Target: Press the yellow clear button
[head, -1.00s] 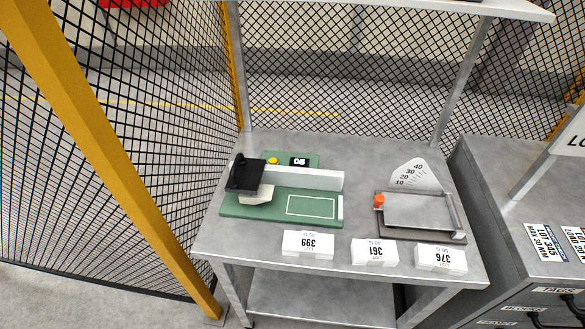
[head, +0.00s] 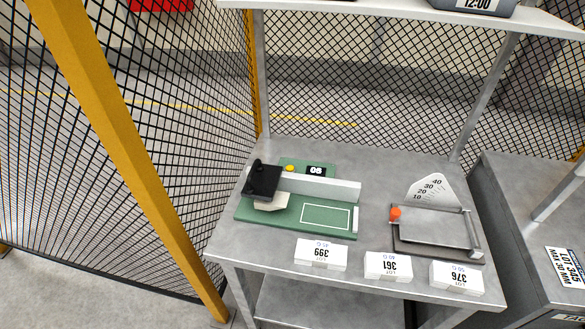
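The yellow clear button (head: 290,168) is a small round button on a green panel at the back left of the grey metal table. It is beside a small black display (head: 316,170) that seems to read 05. In front of it stands a green device (head: 280,219) with a long pale rail (head: 325,188), a black block with a knob (head: 263,180) and a white-outlined rectangle. The black block is close to the button's left, and the button still shows. My gripper is not in the head view.
A tray device with an orange knob (head: 395,214) and dial is at right. A yellow post (head: 120,150) and mesh fence stand left. A shelf (head: 400,12) hangs above.

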